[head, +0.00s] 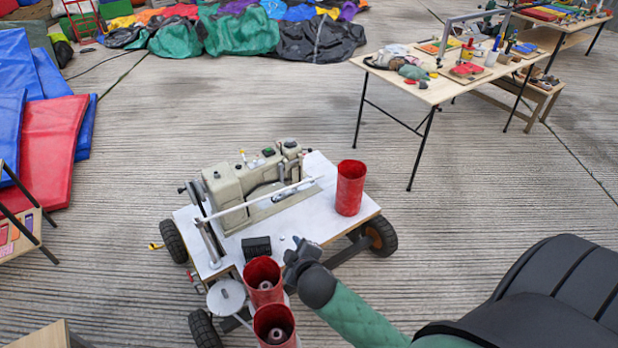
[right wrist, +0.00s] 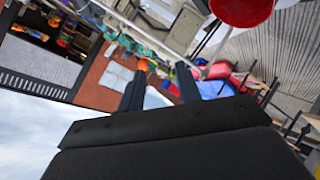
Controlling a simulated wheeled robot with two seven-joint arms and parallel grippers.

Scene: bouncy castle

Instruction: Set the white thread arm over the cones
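The white thread arm (head: 255,202) is a thin rod slanting across the front of a beige sewing machine (head: 240,180), with its left end at a grey upright post (head: 210,238). Two red open cylinders (head: 262,272) stand at the cart's front edge, each with a pale cone tip (head: 277,336) visible inside. My right gripper (head: 298,250) is just right of these cylinders, apart from the thread arm. In the right wrist view, its two dark fingers (right wrist: 161,88) are spread with nothing between them. My left gripper is not in view.
The machine stands on a white-topped wheeled cart (head: 320,180). A third red cylinder (head: 350,187) stands at its back right, and a black box (head: 256,247) lies near the front. A cluttered wooden table (head: 440,90) is behind right. Red and blue mats (head: 50,145) lie left.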

